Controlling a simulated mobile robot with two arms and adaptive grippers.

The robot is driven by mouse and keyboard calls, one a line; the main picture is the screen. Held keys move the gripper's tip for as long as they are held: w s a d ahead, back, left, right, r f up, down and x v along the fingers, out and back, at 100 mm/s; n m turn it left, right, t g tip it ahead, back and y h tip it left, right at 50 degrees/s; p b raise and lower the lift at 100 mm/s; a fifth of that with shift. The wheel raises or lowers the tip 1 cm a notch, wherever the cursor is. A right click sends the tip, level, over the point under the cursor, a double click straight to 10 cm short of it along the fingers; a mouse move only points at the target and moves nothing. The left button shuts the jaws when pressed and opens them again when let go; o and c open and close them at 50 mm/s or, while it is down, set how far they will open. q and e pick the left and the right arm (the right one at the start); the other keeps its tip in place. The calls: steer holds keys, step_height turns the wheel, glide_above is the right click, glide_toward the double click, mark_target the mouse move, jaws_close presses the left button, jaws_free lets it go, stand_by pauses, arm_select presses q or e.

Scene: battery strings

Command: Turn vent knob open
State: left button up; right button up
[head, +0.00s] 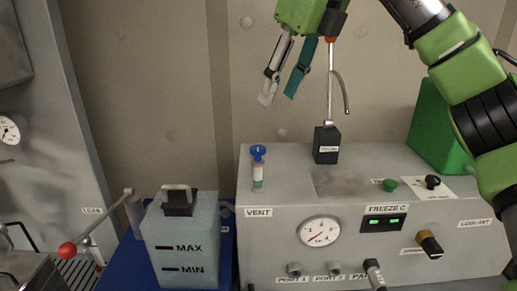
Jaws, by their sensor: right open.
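The vent knob (258,150) is blue and sits on top of a short clear upright tube (258,176) with greenish content. The tube stands at the left end of the grey machine (385,208), just above its VENT label (258,212). My right gripper (279,98) reaches in from the upper right with its fingers pointing down. It is open and empty, above and slightly right of the knob, apart from it. My left gripper is not in view.
A black block (327,150) with a tall metal rod (330,85) stands right of the knob. A MAX/MIN container (182,240) and a red-ball lever (68,250) are at the left. A green box (428,125) stands behind the machine's right side.

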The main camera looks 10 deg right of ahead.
mark_target(259, 148)
steer(key=p+x, duration=0.2)
steer(key=x, duration=1.1)
steer(key=shift+s+a+f, duration=0.1)
steer(key=c, duration=1.1)
